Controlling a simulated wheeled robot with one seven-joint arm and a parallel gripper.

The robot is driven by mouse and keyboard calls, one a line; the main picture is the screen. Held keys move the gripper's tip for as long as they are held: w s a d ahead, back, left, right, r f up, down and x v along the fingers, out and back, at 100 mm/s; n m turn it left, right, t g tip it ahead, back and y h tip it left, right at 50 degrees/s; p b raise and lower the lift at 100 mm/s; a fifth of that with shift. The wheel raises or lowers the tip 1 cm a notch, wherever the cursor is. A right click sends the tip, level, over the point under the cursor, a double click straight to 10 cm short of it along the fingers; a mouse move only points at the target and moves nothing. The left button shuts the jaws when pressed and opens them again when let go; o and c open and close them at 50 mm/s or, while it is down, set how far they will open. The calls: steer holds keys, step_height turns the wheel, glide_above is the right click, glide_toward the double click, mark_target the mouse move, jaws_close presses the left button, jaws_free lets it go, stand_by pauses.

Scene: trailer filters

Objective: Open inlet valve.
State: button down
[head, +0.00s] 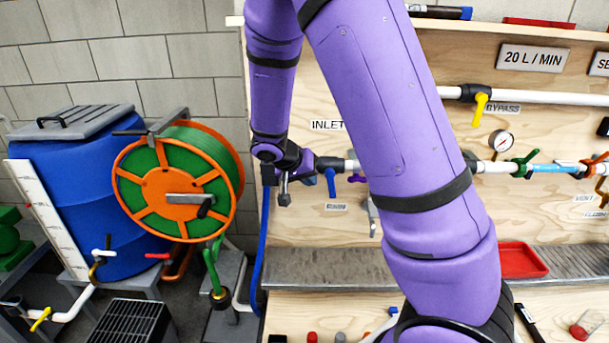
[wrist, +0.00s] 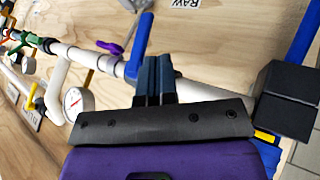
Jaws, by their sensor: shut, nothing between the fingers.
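In the wrist view the same blue handle (wrist: 139,46) stands across the white pipe (wrist: 85,55), just beyond and left of my fingertips. My gripper (wrist: 153,62) is shut, with its two dark fingers together and nothing visible between them. The fingertips are close beside the handle's base; I cannot tell whether they touch it. In the head view my wrist is at the pipe's left end and the fingers are hard to make out.
A purple handle (wrist: 108,46) and a gauge (wrist: 77,103) lie along the pipe. A dark block (wrist: 287,98) and a blue hose (head: 263,245) are close by my gripper. The green-orange reel (head: 170,185) and blue barrel (head: 85,165) stand left. My arm hides the board's middle.

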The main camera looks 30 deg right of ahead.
mark_target(331, 190)
steer(key=x, duration=0.6)
steer(key=shift+s+d+f+g+h, duration=0.2)
steer(key=shift+d+f+g+h, duration=0.15)
steer(key=shift+h, duration=0.35)
stand_by(0.4)
steer(key=h, duration=0.1)
steer(key=d+n+g+h, duration=0.1)
steer(key=h, duration=0.1)
steer(key=s+g+h, duration=0.1)
steer(key=shift+s+d+f+n+h, duration=0.1)
steer(key=shift+d+n+h, duration=0.2)
steer(key=shift+n, duration=0.1)
steer(key=shift+s+d+r+n+g+h, duration=0.25)
steer(key=shift+d+n+h, duration=0.2)
steer(key=shift+h, duration=0.65)
steer(key=shift+s+d+r+n+g+h, duration=0.15)
steer(key=shift+s+d+n+g+h, duration=0.3)
steer(key=shift+h, duration=0.65)
steer(key=shift+s+d+r+n+g+h, duration=0.1)
steer(key=shift+d+r+n+h, duration=0.15)
steer(key=shift+n+h, duration=0.6)
steer(key=shift+m+h, duration=0.25)
steer(key=shift+h, duration=0.1)
